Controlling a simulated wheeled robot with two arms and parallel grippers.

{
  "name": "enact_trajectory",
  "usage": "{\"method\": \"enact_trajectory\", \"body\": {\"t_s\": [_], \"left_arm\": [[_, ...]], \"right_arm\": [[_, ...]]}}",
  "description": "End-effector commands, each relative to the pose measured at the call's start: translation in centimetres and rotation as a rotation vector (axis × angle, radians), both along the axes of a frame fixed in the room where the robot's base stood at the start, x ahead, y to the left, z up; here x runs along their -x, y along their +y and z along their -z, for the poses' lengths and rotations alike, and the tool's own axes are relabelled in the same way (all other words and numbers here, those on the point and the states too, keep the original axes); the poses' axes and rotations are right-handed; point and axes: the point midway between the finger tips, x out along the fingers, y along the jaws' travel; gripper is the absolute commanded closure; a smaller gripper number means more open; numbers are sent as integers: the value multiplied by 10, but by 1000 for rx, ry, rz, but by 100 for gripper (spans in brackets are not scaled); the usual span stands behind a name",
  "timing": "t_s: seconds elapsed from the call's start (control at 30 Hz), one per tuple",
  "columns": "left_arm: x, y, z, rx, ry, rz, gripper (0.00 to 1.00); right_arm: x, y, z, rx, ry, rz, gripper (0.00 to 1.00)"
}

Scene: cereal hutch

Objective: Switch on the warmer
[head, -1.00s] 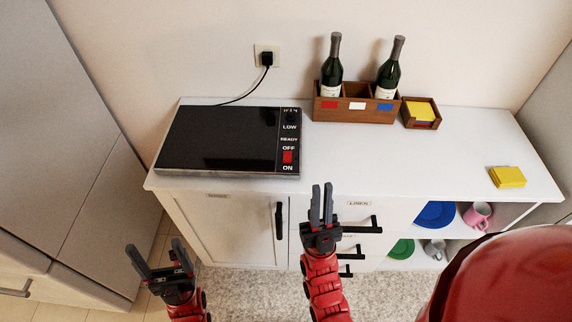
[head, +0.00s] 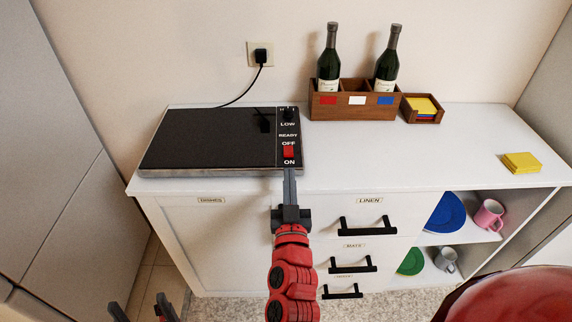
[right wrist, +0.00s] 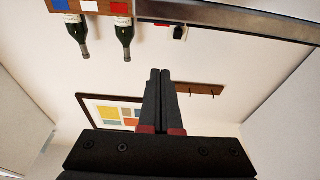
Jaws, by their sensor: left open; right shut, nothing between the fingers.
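The warmer (head: 208,140) is a flat black plate with a steel edge at the left of the white counter. Its control strip on the right reads LOW, READY, OFF and ON, with a red switch (head: 289,152) between OFF and ON. My right gripper (head: 290,172) is shut and empty, its fingertips just in front of the warmer's front edge, below ON. I cannot tell whether they touch it. The right wrist view shows its closed fingers (right wrist: 160,75) and the warmer's steel edge (right wrist: 245,20). My left gripper (head: 142,308) is open, low at the bottom left.
A black plug (head: 260,56) sits in the wall socket, its cord running behind the warmer. A wooden crate (head: 350,106) with two bottles and a small box (head: 422,110) of cards stand at the back. Yellow cards (head: 521,162) lie at the right. The middle counter is clear.

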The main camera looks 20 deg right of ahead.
Motion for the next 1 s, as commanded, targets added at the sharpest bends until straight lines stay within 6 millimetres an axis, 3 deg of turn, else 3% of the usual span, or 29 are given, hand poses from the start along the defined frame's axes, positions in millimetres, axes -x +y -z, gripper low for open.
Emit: {"method": "enact_trajectory", "body": {"t_s": [0.33, 0.47, 0.93, 1.0], "left_arm": [[0, 0, 0, 0, 0, 0, 21], [0, 0, 2, 0, 0, 0, 21], [0, 0, 13, 0, 0, 0, 21], [0, 0, 15, 0, 0, 0, 21]], "right_arm": [[-1, -1, -1, -1, -2, 1, 100], [-11, -4, -3, -2, -5, 3, 100], [-97, -31, -25, 1, -7, 6, 100], [-93, -26, -6, 3, 2, 0, 100]]}}
